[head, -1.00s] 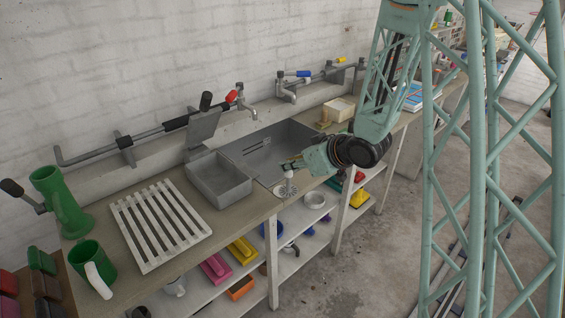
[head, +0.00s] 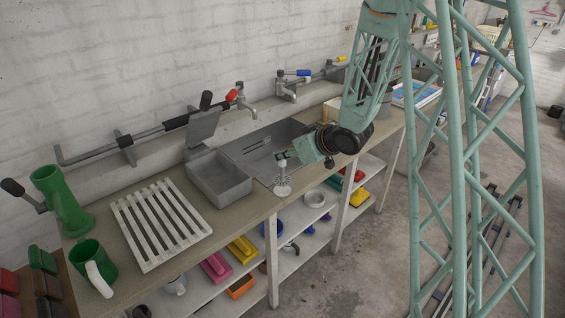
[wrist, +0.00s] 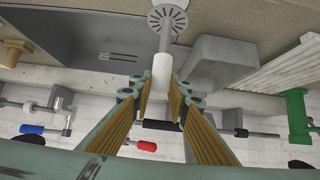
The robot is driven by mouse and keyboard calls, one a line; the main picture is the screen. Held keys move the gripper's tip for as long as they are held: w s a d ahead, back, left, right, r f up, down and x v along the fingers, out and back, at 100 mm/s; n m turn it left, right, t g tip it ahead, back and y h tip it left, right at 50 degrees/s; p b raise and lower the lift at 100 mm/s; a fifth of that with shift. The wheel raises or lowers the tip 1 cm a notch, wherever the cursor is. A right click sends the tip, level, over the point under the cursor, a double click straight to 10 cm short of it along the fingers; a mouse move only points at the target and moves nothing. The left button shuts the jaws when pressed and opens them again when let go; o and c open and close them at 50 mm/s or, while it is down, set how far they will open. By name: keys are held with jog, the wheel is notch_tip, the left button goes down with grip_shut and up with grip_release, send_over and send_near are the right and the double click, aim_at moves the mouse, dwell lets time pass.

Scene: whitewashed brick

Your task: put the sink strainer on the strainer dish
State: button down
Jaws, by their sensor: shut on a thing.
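The sink strainer has a pale upright handle and a grey slotted disc; in the wrist view its disc (wrist: 167,18) is at the top and its white handle (wrist: 161,72) is between my fingers. My gripper (wrist: 160,88) is shut on the handle. In the head view my gripper (head: 284,157) is over the counter's front edge, with the strainer (head: 282,178) hanging upright below it. A pale round dish, seemingly the strainer dish (head: 283,191), lies on the counter under the strainer. Its edge also shows behind the disc in the wrist view (wrist: 182,3). I cannot tell whether strainer and dish touch.
A grey sink basin (head: 265,147) is behind my gripper. A grey tray-like box (head: 220,178) and a white slatted rack (head: 160,225) are to its left. Shelves below hold coloured items and a metal ring-shaped bowl (head: 315,199).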

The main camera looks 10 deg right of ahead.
aim_at(285, 161)
jog(key=shift+f, duration=1.65)
jog(key=shift+f+b, duration=0.15)
jog(key=shift+b, duration=0.2)
jog(key=c, duration=2.5)
grip_release()
jog(key=shift+r, duration=0.2)
jog(key=p+v, duration=0.1)
jog(key=v, duration=1.1)
